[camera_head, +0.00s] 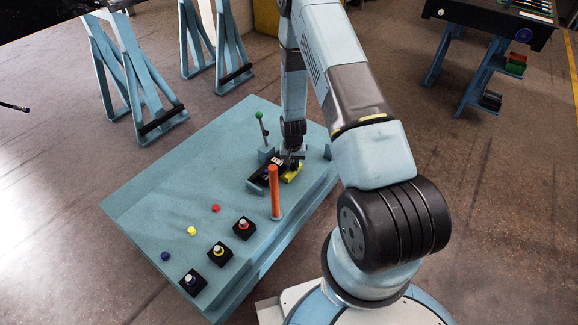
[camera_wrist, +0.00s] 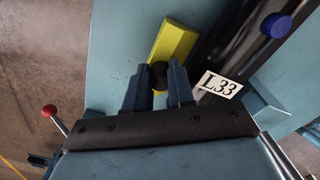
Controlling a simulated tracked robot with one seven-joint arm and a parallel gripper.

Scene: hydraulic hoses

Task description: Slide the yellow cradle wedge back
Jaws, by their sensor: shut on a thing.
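The yellow cradle wedge (camera_head: 292,173) lies on the blue bench, partly hidden by my gripper (camera_head: 291,160) in the head view. In the wrist view the yellow wedge (camera_wrist: 174,42) is a slanted bar beside a black cylinder (camera_wrist: 228,45). A dark round knob (camera_wrist: 158,74) shows at the wedge's near end. My gripper (camera_wrist: 158,76) has one blue finger on each side of this knob and is shut on it. I cannot see the wedge's underside or how far it reaches beneath the cylinder.
An orange post (camera_head: 274,192) stands close in front of the gripper. A green-knobbed lever (camera_head: 262,128) stands behind. Black blocks with colored couplings (camera_head: 220,252) and loose caps (camera_head: 191,231) sit at the bench's near left. The bench's left part (camera_head: 165,195) is bare. The cylinder has an L33 label (camera_wrist: 218,86).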

